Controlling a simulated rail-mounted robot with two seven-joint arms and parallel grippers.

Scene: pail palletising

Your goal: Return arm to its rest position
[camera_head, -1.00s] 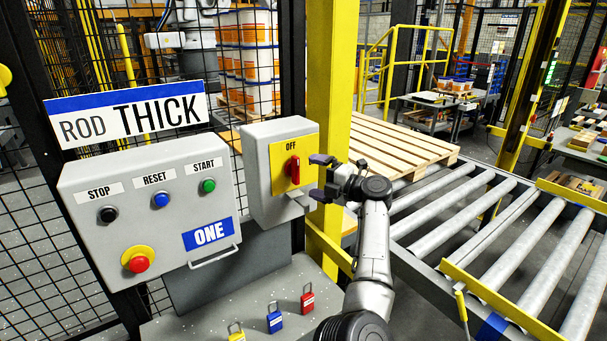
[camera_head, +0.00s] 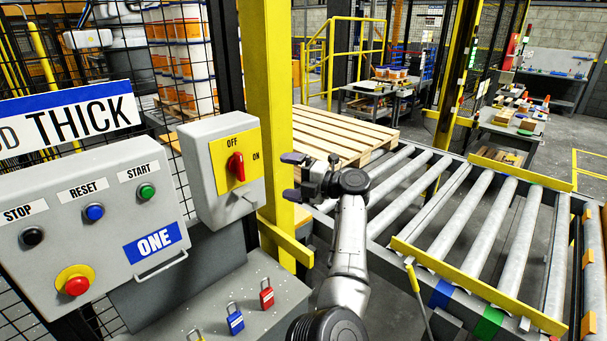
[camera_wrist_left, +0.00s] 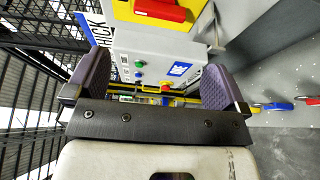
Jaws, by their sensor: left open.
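My left gripper (camera_head: 292,177) is open and empty, its two purple-padded fingers apart, to the right of the grey switch box (camera_head: 205,200). A clear gap separates the fingers from the red rotary handle (camera_head: 237,167) on the box's yellow plate (camera_head: 222,177). The handle stands upright, toward the OFF label, with ON marked to its right. In the left wrist view the red handle (camera_wrist_left: 160,11) shows at the top, beyond the open fingers, with nothing between them. My right gripper is not in view.
A grey control panel (camera_head: 110,235) with several buttons stands left. Blue (camera_head: 235,321) and red padlocks (camera_head: 267,297) sit on the shelf below. A yellow post (camera_head: 268,110), a wooden pallet (camera_head: 330,135) and a roller conveyor (camera_head: 455,225) lie beyond and right of my arm.

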